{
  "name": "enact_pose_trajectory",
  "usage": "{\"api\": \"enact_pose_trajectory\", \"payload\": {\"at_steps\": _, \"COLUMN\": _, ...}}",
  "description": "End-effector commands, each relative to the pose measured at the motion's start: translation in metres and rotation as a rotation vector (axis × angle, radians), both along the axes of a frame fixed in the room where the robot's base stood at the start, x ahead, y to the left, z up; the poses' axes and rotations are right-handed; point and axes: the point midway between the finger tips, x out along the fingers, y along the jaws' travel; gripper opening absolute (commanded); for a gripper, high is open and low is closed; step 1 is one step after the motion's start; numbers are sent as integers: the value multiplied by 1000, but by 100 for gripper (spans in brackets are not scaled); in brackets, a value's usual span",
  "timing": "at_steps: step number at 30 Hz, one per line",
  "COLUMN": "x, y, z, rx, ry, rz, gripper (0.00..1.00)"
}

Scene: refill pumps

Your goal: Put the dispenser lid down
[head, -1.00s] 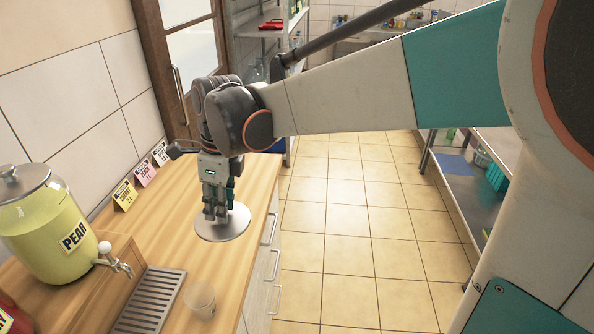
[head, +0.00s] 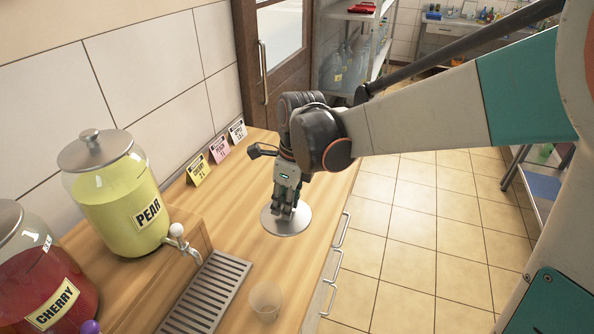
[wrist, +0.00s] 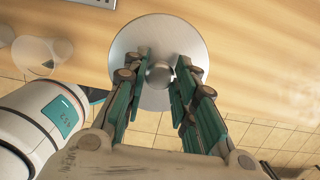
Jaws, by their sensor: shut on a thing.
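The dispenser lid (head: 272,224) is a round metal disc with a knob, over the wooden counter near its front edge. It also shows in the wrist view (wrist: 135,40), where its knob (wrist: 158,75) sits between the fingers. My gripper (head: 286,210) is above the lid, pointing down, shut on the knob; its two green-padded fingers show in the wrist view (wrist: 159,76). I cannot tell whether the lid touches the counter. The pear dispenser (head: 118,205) and the cherry dispenser (head: 45,265) at the left both wear their lids.
A clear cup (head: 265,302) stands on the counter nearer me, beside a slotted drip tray (head: 208,296). Several price cards (head: 219,150) stand along the wall. Bare counter (head: 235,215) lies left of the lid. The floor (head: 400,240) drops off to the right.

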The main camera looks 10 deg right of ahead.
Motion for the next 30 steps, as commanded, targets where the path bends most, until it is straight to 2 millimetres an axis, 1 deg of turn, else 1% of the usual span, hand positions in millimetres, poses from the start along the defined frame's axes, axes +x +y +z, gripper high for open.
{"api": "enact_pose_trajectory", "payload": {"at_steps": 1, "x": 0, "y": 0, "z": -17, "rx": 0, "ry": 0, "rz": 0, "gripper": 1}}
{"api": "enact_pose_trajectory", "payload": {"at_steps": 3, "x": 0, "y": 0, "z": -32, "rx": 0, "ry": 0, "rz": 0, "gripper": 1}}
{"api": "enact_pose_trajectory", "payload": {"at_steps": 7, "x": 0, "y": 0, "z": -54, "rx": 0, "ry": 0, "rz": 0, "gripper": 1}}
{"api": "enact_pose_trajectory", "payload": {"at_steps": 9, "x": 1, "y": 0, "z": -61, "rx": 0, "ry": 0, "rz": 0, "gripper": 1}}
{"api": "enact_pose_trajectory", "payload": {"at_steps": 14, "x": 1, "y": 0, "z": -68, "rx": 0, "ry": 0, "rz": 0, "gripper": 1}}
{"api": "enact_pose_trajectory", "payload": {"at_steps": 17, "x": 1, "y": 0, "z": -78, "rx": 0, "ry": 0, "rz": 0, "gripper": 1}}
{"api": "enact_pose_trajectory", "payload": {"at_steps": 21, "x": 1, "y": 0, "z": -100, "rx": 0, "ry": 0, "rz": 0, "gripper": 1}}
{"api": "enact_pose_trajectory", "payload": {"at_steps": 23, "x": 1, "y": 0, "z": -106, "rx": 0, "ry": 0, "rz": 0, "gripper": 1}}
{"api": "enact_pose_trajectory", "payload": {"at_steps": 30, "x": 1, "y": 0, "z": -107, "rx": 0, "ry": 0, "rz": 0, "gripper": 1}}
